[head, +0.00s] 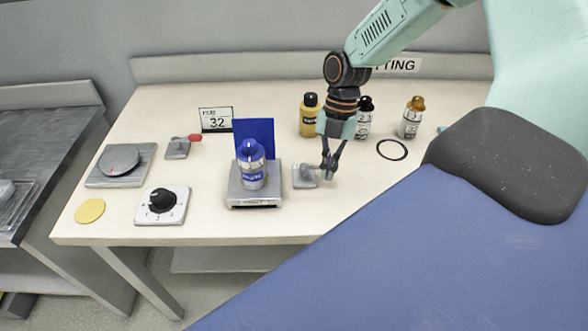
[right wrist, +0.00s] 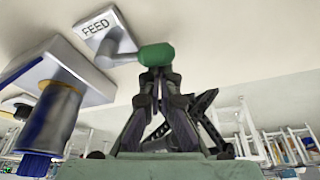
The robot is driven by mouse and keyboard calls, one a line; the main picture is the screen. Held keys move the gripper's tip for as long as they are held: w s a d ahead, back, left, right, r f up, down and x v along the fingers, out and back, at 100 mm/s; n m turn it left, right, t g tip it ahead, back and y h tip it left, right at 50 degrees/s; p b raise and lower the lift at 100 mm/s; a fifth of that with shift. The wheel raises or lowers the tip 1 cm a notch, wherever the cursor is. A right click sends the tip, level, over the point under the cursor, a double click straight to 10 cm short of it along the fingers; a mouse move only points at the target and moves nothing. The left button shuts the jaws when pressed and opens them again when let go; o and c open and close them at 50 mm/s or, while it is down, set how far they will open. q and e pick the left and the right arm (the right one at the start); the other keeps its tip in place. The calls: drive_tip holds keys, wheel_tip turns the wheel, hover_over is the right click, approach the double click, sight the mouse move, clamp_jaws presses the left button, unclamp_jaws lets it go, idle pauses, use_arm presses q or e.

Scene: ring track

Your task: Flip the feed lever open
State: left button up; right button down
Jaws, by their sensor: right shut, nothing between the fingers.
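The feed lever (head: 304,177) is a small grey base on the table, right of the scale-like stand with the blue bottle. In the right wrist view its plate (right wrist: 95,27) reads "FEED", and a grey arm leads to a green knob (right wrist: 156,55). My right gripper (head: 330,176) points down at the lever's right side, its fingers closed and empty. In the right wrist view the fingertips (right wrist: 158,76) are at the green knob, touching it or very close; I cannot tell which. The knob is hidden behind the gripper in the head view. My left gripper is not in view.
A blue-labelled bottle (head: 251,168) stands on a grey stand (head: 254,197) just left of the lever. Several bottles, including a yellow one (head: 309,115), and a black ring (head: 392,149) lie behind. A red-knobbed lever (head: 178,148) and a dial (head: 161,205) are farther left.

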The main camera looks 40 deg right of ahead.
drive_tip(key=shift+w+d, duration=0.1)
drive_tip(key=shift+d, duration=0.15)
idle(0.4)
drive_tip(key=shift+w+r, duration=0.1)
drive_tip(key=shift+r, duration=0.1)
